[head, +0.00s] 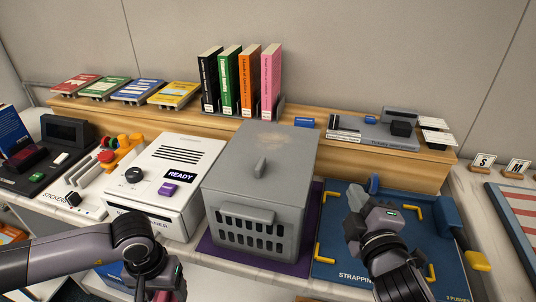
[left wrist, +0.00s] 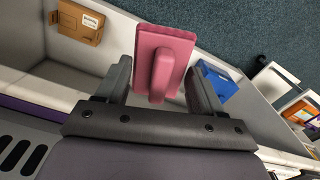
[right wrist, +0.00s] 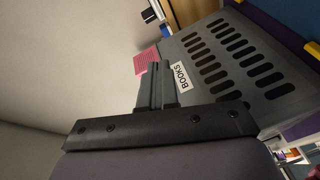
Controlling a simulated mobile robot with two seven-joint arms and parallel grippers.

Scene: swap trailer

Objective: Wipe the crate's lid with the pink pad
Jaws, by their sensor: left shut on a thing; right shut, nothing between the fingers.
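The grey crate (head: 255,205) stands on a purple mat, its lid (head: 290,150) on, with a raised handle and a pale brownish smudge toward the back. The pink pad (left wrist: 178,48), with a ridge-like handle, is between the fingers of my left gripper (left wrist: 160,85) in the left wrist view, held over the floor side.
A white machine with a READY label (head: 165,175) stands left of the crate. The blue strapping tray (head: 335,255) lies to its right, under my right arm. Upright books (head: 240,80) stand on the wooden shelf (head: 310,145) behind. The air above the lid is clear.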

